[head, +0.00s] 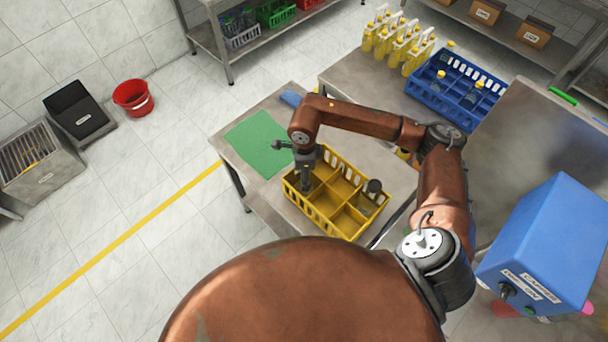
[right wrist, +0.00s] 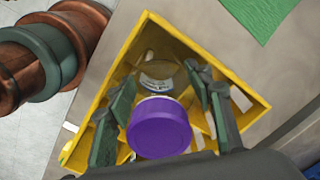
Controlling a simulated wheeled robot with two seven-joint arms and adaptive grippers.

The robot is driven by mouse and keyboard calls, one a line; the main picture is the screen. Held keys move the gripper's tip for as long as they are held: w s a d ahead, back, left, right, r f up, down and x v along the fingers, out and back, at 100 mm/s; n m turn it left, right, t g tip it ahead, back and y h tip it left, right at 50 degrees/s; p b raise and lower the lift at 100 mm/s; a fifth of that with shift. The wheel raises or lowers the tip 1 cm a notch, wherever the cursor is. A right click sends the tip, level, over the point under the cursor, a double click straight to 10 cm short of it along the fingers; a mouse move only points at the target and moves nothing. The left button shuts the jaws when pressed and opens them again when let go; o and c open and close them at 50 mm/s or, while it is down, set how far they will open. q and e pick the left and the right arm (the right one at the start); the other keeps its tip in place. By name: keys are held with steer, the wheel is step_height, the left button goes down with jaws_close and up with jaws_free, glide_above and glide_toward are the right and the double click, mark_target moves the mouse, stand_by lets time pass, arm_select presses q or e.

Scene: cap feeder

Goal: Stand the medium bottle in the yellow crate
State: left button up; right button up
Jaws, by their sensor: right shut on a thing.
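The yellow crate (head: 352,231) stands on the metal table and has several compartments. My right gripper (head: 305,186) reaches down into its left part. In the right wrist view the right gripper (right wrist: 165,118) is shut on a bottle with a purple cap (right wrist: 158,128), one finger on each side. The bottle's body points down inside the walls of the yellow crate (right wrist: 192,48). Whether its base touches the crate floor is hidden, and I cannot tell its size. A dark round-topped thing (head: 375,186) shows at the crate's right side. My left gripper is not in view.
A green mat (head: 258,142) lies on the table left of the crate. A blue machine (head: 548,245) stands at the right.

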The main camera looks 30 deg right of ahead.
steer(key=o, duration=0.7)
steer(key=shift+f, duration=0.1)
step_height(320, 180, up, 12)
steer(key=shift+r, duration=0.2)
